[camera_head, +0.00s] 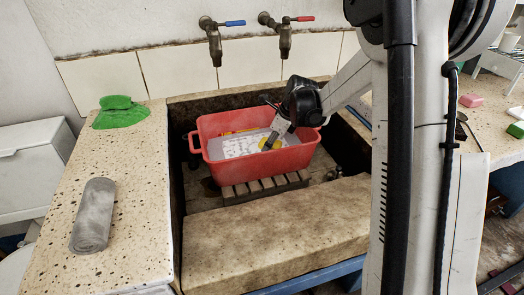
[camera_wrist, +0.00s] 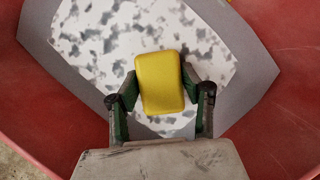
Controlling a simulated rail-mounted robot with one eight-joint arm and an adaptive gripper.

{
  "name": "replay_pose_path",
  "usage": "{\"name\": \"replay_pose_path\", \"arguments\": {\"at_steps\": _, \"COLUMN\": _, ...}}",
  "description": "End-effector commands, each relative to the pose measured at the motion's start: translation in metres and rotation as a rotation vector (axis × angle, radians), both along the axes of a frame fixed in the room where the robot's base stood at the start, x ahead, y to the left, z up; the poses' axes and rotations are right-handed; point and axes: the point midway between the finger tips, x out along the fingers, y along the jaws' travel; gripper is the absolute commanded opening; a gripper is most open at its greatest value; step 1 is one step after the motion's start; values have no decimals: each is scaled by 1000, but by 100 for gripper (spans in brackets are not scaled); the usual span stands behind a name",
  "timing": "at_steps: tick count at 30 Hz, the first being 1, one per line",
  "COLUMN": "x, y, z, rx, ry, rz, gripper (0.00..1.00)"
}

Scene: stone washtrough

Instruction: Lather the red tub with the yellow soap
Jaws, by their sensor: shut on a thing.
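The red tub (camera_head: 266,161) stands in the stone trough on a slatted wooden rack (camera_head: 264,187). Its grey floor carries white, blotchy patches that look like lather (camera_head: 240,146); they fill much of the wrist view (camera_wrist: 95,45). My gripper (camera_head: 275,138) reaches down into the tub from the right. In the wrist view my gripper (camera_wrist: 160,95) is shut on the yellow soap (camera_wrist: 160,80), one finger on each side. The soap also shows as a small yellow spot in the head view (camera_head: 268,143). Whether it touches the tub floor I cannot tell.
Two taps, blue-handled (camera_head: 213,40) and red-handled (camera_head: 277,35), hang on the wall behind the tub. A green cloth (camera_head: 119,113) and a grey roll (camera_head: 94,215) lie on the left ledge. A pink block (camera_head: 471,100) lies on the right counter. The front stone ledge (camera_head: 275,230) is clear.

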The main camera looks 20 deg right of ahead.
Motion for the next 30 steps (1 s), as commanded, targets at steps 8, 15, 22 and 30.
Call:
{"name": "replay_pose_path", "arguments": {"at_steps": 8, "x": 0, "y": 0, "z": 27, "rx": 0, "ry": 0, "rz": 0, "gripper": 9}}
{"name": "replay_pose_path", "arguments": {"at_steps": 15, "x": 0, "y": 0, "z": 47, "rx": 0, "ry": 0, "rz": 0, "gripper": 9}}
{"name": "replay_pose_path", "arguments": {"at_steps": 22, "x": 0, "y": 0, "z": 67, "rx": 0, "ry": 0, "rz": 0, "gripper": 9}}
{"name": "replay_pose_path", "arguments": {"at_steps": 30, "x": 0, "y": 0, "z": 89, "rx": 0, "ry": 0, "rz": 0, "gripper": 9}}
